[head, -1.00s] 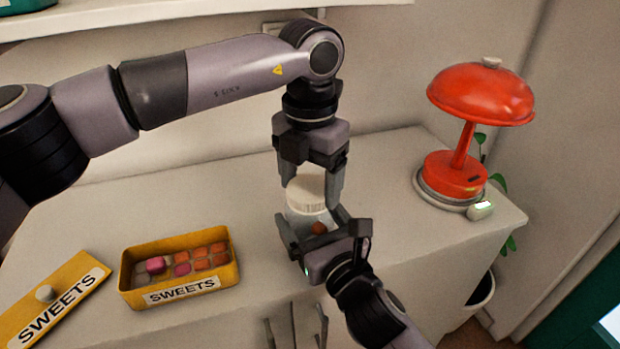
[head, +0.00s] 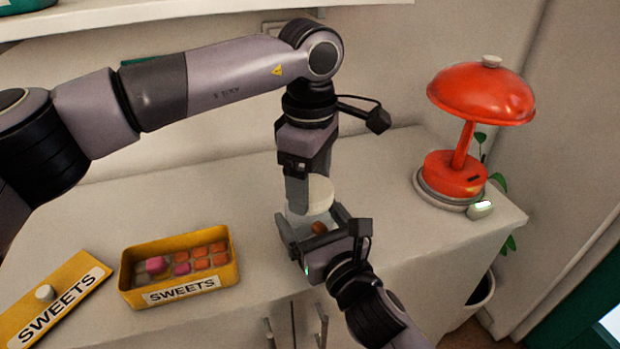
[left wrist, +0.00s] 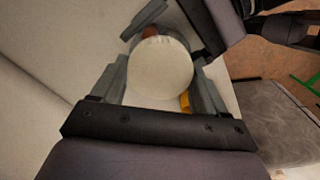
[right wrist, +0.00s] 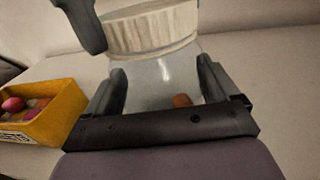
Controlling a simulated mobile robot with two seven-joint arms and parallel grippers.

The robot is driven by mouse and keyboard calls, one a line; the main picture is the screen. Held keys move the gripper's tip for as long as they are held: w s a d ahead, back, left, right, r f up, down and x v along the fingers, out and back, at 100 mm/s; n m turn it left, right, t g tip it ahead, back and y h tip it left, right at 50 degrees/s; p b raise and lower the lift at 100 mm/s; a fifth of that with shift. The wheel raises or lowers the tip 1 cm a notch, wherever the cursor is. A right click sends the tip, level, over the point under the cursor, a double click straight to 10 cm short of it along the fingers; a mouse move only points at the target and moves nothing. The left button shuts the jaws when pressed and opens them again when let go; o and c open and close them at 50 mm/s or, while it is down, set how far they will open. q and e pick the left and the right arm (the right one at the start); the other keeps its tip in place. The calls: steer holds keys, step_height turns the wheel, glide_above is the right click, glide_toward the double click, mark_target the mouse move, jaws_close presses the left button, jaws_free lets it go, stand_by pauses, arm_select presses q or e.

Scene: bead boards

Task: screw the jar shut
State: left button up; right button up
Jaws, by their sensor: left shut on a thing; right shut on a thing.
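A clear jar (right wrist: 160,84) with a ribbed cream lid (head: 320,193) stands upright at the counter's front. The lid sits on the jar's mouth; whether its thread is tight I cannot tell. My left gripper (head: 308,200) comes from above and is shut on the lid, its fingers on either side of the lid in the left wrist view (left wrist: 160,75). My right gripper (head: 318,232) comes from the front and is shut around the jar's body. An orange-brown sweet (right wrist: 182,100) shows inside the jar. The left gripper hides part of the lid in the head view.
A yellow sweets box (head: 128,290) with pink and orange sweets stands open on the white counter (head: 90,220). Its lid (head: 60,300) lies at the left. A red lamp (head: 480,92) stands at the right. The counter behind the box is clear.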

arm_select(q)
steer(key=o, duration=1.2)
arm_select(e)
steer(key=shift+f, duration=0.1)
arm_select(q)
step_height(320, 180, up, 12)
steer(key=shift+s, duration=0.1)
arm_select(e)
steer(key=o, duration=1.8)
steer(key=shift+v, duration=3.6)
